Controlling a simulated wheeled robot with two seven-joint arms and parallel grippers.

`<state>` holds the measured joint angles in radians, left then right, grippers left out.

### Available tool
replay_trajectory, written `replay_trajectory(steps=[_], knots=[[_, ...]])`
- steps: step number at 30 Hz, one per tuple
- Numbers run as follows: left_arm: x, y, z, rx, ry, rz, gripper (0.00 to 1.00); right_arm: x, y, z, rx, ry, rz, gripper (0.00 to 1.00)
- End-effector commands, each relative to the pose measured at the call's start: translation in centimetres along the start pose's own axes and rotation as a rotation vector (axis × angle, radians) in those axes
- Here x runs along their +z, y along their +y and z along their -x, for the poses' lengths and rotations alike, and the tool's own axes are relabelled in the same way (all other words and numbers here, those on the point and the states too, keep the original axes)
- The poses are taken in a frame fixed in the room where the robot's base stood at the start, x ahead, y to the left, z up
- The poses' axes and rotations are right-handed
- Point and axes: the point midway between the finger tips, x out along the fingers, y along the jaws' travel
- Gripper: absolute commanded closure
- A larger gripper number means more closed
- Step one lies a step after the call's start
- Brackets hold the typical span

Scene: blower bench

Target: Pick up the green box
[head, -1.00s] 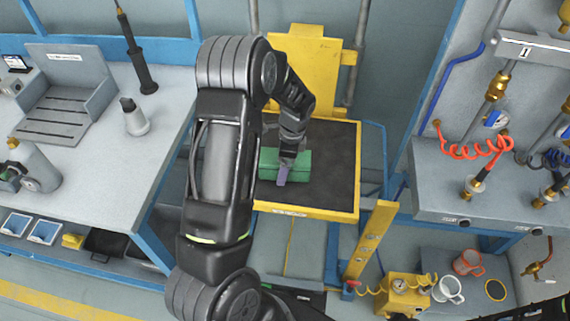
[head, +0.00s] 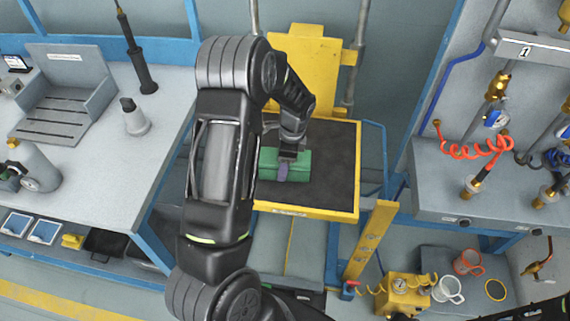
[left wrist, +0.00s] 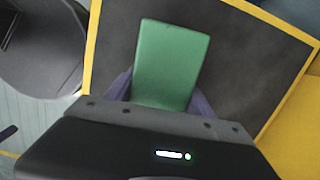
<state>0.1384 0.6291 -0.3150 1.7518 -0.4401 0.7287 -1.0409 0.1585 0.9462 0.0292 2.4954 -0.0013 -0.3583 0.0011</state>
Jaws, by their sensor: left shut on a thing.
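The green box (head: 268,164) sits on the dark top of the yellow lift platform (head: 330,170), towards its left side. In the left wrist view the green box (left wrist: 168,62) lies between the two purple fingers of my left gripper (left wrist: 160,95), one on each side. In the head view my left gripper (head: 284,170) reaches down over the box and is shut on it. The box looks to be at platform level; I cannot tell whether it is clear of the surface. Part of the box is hidden by the gripper.
A grey bench (head: 100,165) with a bottle and tools stands on the left. On the right, a grey bench (head: 470,205) holds fittings and a red coiled hose (head: 468,147). A yellow upright plate (head: 308,65) stands behind the platform. The platform's right side is bare.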

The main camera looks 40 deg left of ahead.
Motion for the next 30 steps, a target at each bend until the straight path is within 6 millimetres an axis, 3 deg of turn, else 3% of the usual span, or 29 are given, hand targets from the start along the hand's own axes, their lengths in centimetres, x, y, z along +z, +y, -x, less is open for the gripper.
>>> replay_trajectory(steps=[11, 23, 30], knots=[[0.0, 0.0, 0.0, 0.000, 0.000, 0.000, 1.00, 0.0, 0.0, 0.0, 0.000, 0.000, 0.000, 1.00], [0.0, -0.1, 0.2, -0.003, 0.001, 0.000, 1.00, 0.0, 0.0, 0.0, 0.000, 0.000, 0.000, 1.00], [0.3, -0.2, 2.5, -0.006, 0.003, 0.001, 1.00, 0.0, 0.0, -0.1, 0.000, 0.000, 0.000, 1.00]])
